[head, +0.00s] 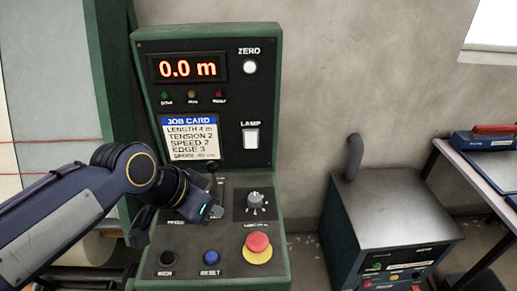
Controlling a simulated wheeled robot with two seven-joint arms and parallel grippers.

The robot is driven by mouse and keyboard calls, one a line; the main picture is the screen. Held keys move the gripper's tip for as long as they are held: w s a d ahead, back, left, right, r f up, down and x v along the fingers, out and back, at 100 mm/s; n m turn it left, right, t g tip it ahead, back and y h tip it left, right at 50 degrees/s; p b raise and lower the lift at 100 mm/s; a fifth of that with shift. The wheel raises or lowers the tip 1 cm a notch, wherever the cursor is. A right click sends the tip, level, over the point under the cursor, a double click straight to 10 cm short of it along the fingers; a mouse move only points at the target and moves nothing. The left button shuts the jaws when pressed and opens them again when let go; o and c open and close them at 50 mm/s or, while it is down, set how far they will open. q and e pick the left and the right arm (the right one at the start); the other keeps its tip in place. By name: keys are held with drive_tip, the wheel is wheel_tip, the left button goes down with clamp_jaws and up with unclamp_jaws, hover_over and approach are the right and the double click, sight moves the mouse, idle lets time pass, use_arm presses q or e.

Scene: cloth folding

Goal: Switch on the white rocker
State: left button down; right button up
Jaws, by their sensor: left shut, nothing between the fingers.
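The white rocker (251,138) sits under the LAMP label on the upright black face of the green machine (282,110). Whether it is on or off I cannot tell. My left gripper (212,211) is shut and empty. In the picture it is below and left of the rocker, apart from it, over the lower sloping panel. It hides part of that panel. My right gripper is not in view.
The panel also has a ZERO button (250,67), a display (187,68) reading 0.0 m, a job card (189,138), a rotary knob (255,199), a blue RESET button (211,257) and a red mushroom button (258,245). A metal cabinet (400,198) stands right.

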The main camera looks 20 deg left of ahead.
sight(251, 140)
use_arm(q)
drive_tip(key=w+a+r+m+b, duration=0.1)
drive_tip(key=w+r+m+b, duration=0.1)
drive_tip(key=w, duration=0.6)
drive_tip(key=w+a+r+m+y+b, duration=0.1)
drive_tip(key=w+a+r+m+b, duration=0.1)
drive_tip(key=w+m, duration=0.4)
drive_tip(key=shift+w+r+m+t+y+b, duration=0.35)
drive_tip(key=shift+w+r+b, duration=0.2)
drive_tip(key=shift+w+b, duration=0.5)
drive_tip(key=shift+a, duration=0.1)
drive_tip(key=w+f+p, duration=0.1)
drive_tip(key=w+f, duration=0.7)
drive_tip(key=w, duration=0.1)
drive_tip(key=shift+a+f, duration=0.25)
drive_tip(key=shift+f, duration=0.15)
drive_tip(key=shift+w, duration=0.1)
